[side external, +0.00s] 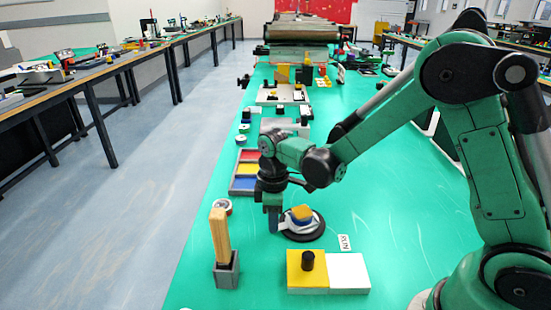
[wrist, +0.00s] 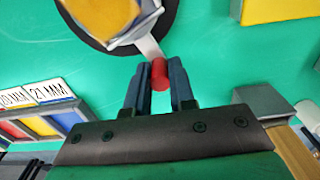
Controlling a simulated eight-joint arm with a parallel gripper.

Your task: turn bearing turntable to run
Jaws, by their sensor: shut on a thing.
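The bearing turntable (side external: 303,236) is a round black disc with a yellow-topped block (side external: 301,212) on it, standing on the green table. In the wrist view the disc (wrist: 88,34) shows at the top with the yellow block on it. A light grey lever (wrist: 150,48) reaches from the block to a small red knob (wrist: 158,72). My gripper (wrist: 160,82) is shut on the red knob, one finger on each side. In the side view my gripper (side external: 273,218) is low at the disc's left edge, and the knob is hidden. A RUN label (side external: 344,242) lies right of the disc.
A yellow plate (side external: 294,277) with a black knob and a white plate (side external: 349,273) lie in front. A wooden block (side external: 219,236) stands upright in a grey holder at the left. A tray with red, yellow and blue sections (side external: 235,185) lies behind. Green table is free at right.

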